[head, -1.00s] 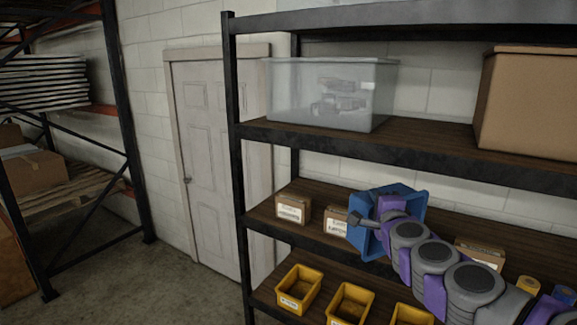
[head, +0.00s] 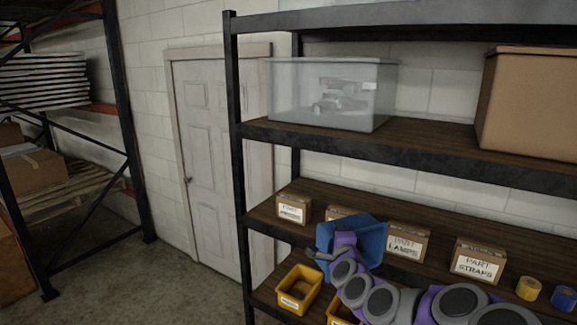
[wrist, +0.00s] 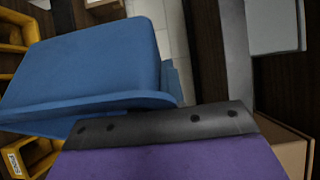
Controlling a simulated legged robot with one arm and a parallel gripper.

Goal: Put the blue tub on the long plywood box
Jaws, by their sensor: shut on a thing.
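The blue tub (head: 371,244) is in my gripper (head: 334,250), held in front of the middle shelf of the rack. It is tilted and covers part of a small carton behind it. In the wrist view the blue tub (wrist: 90,72) fills the left and centre, its rim against the dark finger edge of my gripper (wrist: 165,128). My gripper is shut on the tub; the other finger is largely hidden. I cannot make out a long plywood box for certain in either view.
The dark rack holds a clear bin (head: 335,93), a large cardboard box (head: 527,105), small labelled cartons (head: 478,262), tape rolls (head: 528,288) and yellow bins (head: 299,288). A rack post (head: 239,170) stands left of the tub. Left of it are open floor (head: 150,285) and a door.

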